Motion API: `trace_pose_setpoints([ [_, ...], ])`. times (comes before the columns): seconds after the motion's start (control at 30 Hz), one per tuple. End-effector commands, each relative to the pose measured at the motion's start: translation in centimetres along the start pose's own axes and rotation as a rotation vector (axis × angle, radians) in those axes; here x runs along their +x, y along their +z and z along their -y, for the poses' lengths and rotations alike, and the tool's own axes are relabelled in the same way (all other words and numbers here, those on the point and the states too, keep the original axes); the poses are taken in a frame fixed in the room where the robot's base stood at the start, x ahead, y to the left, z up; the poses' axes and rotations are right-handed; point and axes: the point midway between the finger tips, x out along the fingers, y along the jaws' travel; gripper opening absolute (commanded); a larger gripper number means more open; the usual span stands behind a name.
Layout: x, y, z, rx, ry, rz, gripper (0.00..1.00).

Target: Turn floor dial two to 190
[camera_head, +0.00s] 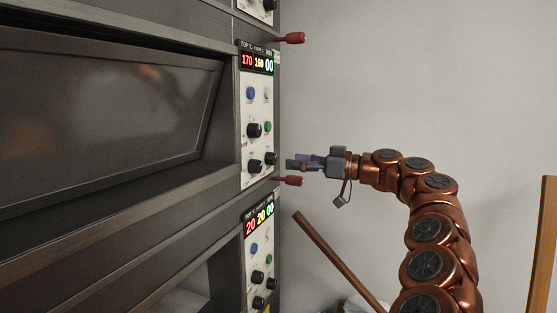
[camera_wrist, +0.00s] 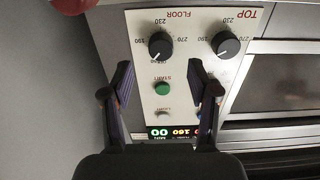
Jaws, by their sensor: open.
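The middle oven's control panel (camera_head: 245,113) carries a display (camera_head: 256,62) reading 170, 160 and 00. Its floor dial (camera_head: 270,158) is the black knob at lower right. In the wrist view, which is upside down, the floor dial (camera_wrist: 160,45) stands beside the top dial (camera_wrist: 227,44). The floor dial's scale shows 190, 230 and 270; its exact pointer angle is hard to read. My gripper (camera_head: 294,161) is open and empty, just right of the panel. In the wrist view my gripper's fingertips (camera_wrist: 160,69) are spread around the floor dial's column, short of the knob and apart from it.
A green start button (camera_wrist: 162,88) lies between my fingers in the wrist view. Red handles (camera_head: 289,181) stick out at the panel's right edge, below and above (camera_head: 290,38). A lower panel (camera_head: 259,221) reads 20, 20, 00. A wooden pole (camera_head: 338,260) leans below my arm.

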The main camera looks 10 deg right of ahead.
Motion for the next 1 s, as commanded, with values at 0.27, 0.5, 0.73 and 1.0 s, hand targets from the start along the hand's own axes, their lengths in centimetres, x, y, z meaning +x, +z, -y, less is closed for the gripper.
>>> trace_pose_setpoints([
  [0.27, 4.2, -0.2, 0.1, 0.0, -0.004, 0.002, 0.6],
  [0.5, 5.7, 0.0, 0.1, 0.001, -0.004, 0.001, 0.6],
  [0.73, 5.7, 0.0, 0.1, 0.001, -0.004, 0.001, 0.55],
  [1.0, 5.7, 0.0, 0.1, 0.001, -0.004, 0.001, 0.26],
])
